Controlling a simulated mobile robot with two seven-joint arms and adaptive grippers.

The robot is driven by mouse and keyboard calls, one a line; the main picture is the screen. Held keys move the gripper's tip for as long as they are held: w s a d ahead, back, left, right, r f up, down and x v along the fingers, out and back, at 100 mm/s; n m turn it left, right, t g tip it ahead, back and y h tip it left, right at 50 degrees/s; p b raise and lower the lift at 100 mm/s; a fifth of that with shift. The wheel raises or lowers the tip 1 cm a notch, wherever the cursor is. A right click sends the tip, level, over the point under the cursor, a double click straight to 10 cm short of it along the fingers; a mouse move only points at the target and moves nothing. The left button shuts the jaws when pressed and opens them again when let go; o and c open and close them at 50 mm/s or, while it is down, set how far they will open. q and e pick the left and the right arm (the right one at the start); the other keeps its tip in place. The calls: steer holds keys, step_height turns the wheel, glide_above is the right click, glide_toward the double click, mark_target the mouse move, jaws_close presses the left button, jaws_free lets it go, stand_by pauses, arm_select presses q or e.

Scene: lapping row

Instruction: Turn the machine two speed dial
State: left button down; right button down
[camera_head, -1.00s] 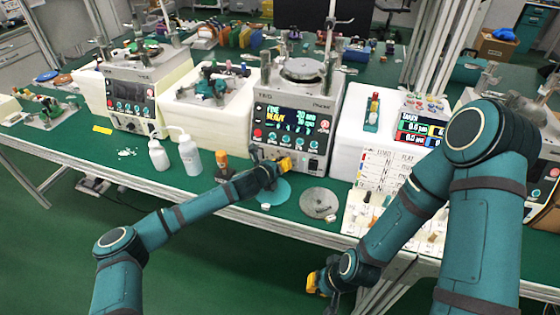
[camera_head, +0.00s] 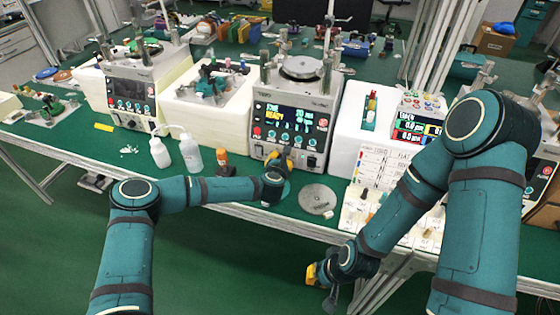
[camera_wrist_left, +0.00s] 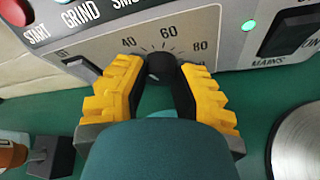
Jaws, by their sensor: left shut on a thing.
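The middle machine (camera_head: 291,90) has a lit display and a front panel with buttons. Its black speed dial (camera_wrist_left: 161,64) shows in the left wrist view, in front of a printed scale with 40, 60 and 80. My left gripper (camera_wrist_left: 162,72) has its yellow-padded fingers on either side of the dial and is shut on it. In the head view my left gripper (camera_head: 276,163) is at the lower panel and hides the dial. My right gripper (camera_head: 315,275) hangs low in front of the bench, away from the machine; its finger opening is unclear.
White bottles (camera_head: 190,153) and an orange-capped bottle (camera_head: 223,158) stand left of my left gripper. A grey disc (camera_head: 317,199) lies on the bench (camera_head: 250,213) to the right.

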arm_select(q)
steer(key=shift+d+m+t+y, duration=0.1)
steer(key=shift+m+t+y, duration=0.4)
steer(key=shift+m, duration=0.5)
steer(key=shift+f+m+t+y+b, duration=0.15)
steer(key=shift+m+t+y+b, duration=0.35)
steer(key=shift+m+y+b, duration=0.55)
steer(key=m+t+b, duration=0.1)
steer(key=m, duration=0.1)
steer(key=m+y+b, duration=0.1)
steer(key=m+b, duration=0.1)
steer(key=shift+m+t, duration=0.25)
steer(key=shift+t, duration=0.15)
steer(key=shift+m+t+b, duration=0.5)
steer(key=shift+m+b, duration=0.1)
steer(key=shift+m, duration=0.3)
steer(key=shift+m+t, duration=0.3)
steer(key=shift+m, duration=0.4)
steer(key=shift+w, duration=0.1)
steer(key=c, duration=0.7)
jaws_free()
steer(key=shift+a, duration=0.2)
